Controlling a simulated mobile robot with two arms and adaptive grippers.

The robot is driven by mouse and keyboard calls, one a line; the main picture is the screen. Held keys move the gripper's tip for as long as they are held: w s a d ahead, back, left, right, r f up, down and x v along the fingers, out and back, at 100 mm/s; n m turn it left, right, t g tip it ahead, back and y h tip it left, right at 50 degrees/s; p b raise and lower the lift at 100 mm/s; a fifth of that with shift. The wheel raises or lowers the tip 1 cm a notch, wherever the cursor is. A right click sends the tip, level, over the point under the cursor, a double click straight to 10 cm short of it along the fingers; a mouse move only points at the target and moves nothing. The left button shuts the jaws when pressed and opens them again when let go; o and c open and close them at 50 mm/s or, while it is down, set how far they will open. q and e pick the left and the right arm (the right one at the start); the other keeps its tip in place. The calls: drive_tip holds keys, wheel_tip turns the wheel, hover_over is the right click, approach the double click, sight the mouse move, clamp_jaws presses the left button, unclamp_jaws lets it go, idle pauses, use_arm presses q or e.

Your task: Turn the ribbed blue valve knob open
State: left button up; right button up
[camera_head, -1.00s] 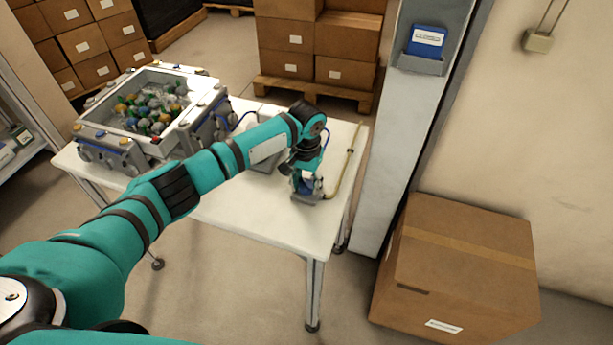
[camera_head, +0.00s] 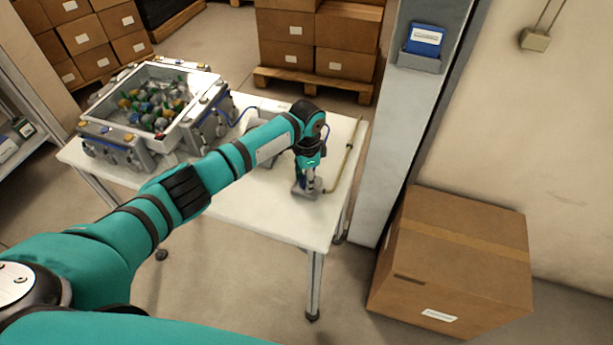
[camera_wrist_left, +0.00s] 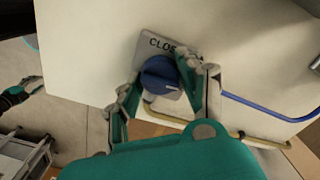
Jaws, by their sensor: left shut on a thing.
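The blue valve knob (camera_wrist_left: 160,76) shows in the left wrist view on a grey plate (camera_wrist_left: 152,43), which bears lettering starting "CLOS". My left gripper (camera_wrist_left: 158,82) has its fingers on opposite sides of the knob and is shut on it. In the head view my left gripper (camera_head: 308,180) points down over the valve at the table's right end, and hides most of the knob. A small teal and dark part at the left edge of the left wrist view looks like my right gripper (camera_wrist_left: 30,88); its fingers are too small to read.
The white table (camera_head: 270,216) also bears a grey box (camera_head: 120,132) with coloured pieces inside. A yellowish pipe (camera_head: 346,160) runs from the valve along the right edge. A grey pillar (camera_head: 412,130) and a cardboard box (camera_head: 455,255) stand to the right.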

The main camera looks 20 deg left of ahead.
use_arm(q)
drive_tip(key=shift+m, duration=0.4)
drive_tip(key=o, duration=1.2)
wheel_tip(320, 180, up, 12)
drive_tip(key=shift+r, duration=0.1)
